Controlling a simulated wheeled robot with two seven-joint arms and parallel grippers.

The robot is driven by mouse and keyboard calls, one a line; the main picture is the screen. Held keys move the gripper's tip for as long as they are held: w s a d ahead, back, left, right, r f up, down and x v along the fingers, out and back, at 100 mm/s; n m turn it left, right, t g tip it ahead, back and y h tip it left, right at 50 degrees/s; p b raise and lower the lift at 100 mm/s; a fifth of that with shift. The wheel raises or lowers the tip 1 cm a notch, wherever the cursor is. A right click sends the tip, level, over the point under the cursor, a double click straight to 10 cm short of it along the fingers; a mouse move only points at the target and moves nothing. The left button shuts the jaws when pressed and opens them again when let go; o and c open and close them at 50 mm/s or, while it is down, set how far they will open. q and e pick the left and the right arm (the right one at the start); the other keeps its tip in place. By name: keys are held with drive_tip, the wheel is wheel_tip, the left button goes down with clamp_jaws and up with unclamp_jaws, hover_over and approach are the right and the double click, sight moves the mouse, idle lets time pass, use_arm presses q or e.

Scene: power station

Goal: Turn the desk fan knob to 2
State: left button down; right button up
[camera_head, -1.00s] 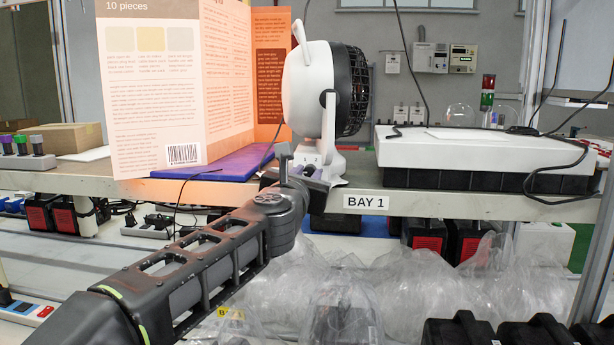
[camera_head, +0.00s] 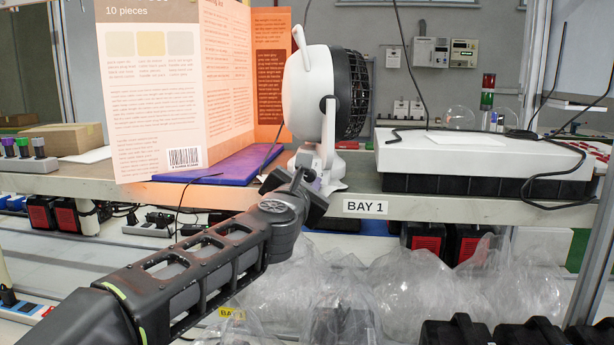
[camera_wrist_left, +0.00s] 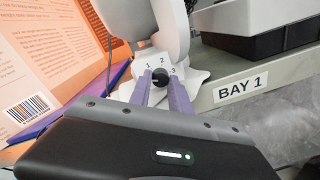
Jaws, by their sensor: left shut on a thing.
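The white desk fan (camera_head: 305,95) with a black grille stands at the table's front edge in the head view. In the left wrist view its base (camera_wrist_left: 152,58) carries the digits 1, 2 and 3 around a small black knob (camera_wrist_left: 160,76). My left gripper (camera_head: 304,174) is at the front of the fan base, tilted. Its two purple fingers (camera_wrist_left: 160,84) lie on either side of the knob and are shut on it. The fingers hide part of the knob and dial, and I cannot tell which digit it points to. My right gripper is not in view.
A tall orange and white leaflet (camera_head: 150,90) stands left of the fan on a purple folder (camera_head: 225,167). A white-topped case (camera_head: 470,160) with a cable lies to the right. Clear plastic wrap (camera_head: 390,275) fills the space below the table edge.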

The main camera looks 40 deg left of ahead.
use_arm(q)
drive_tip(key=c, duration=1.2)
unclamp_jaws()
drive_tip(key=shift+f, duration=0.1)
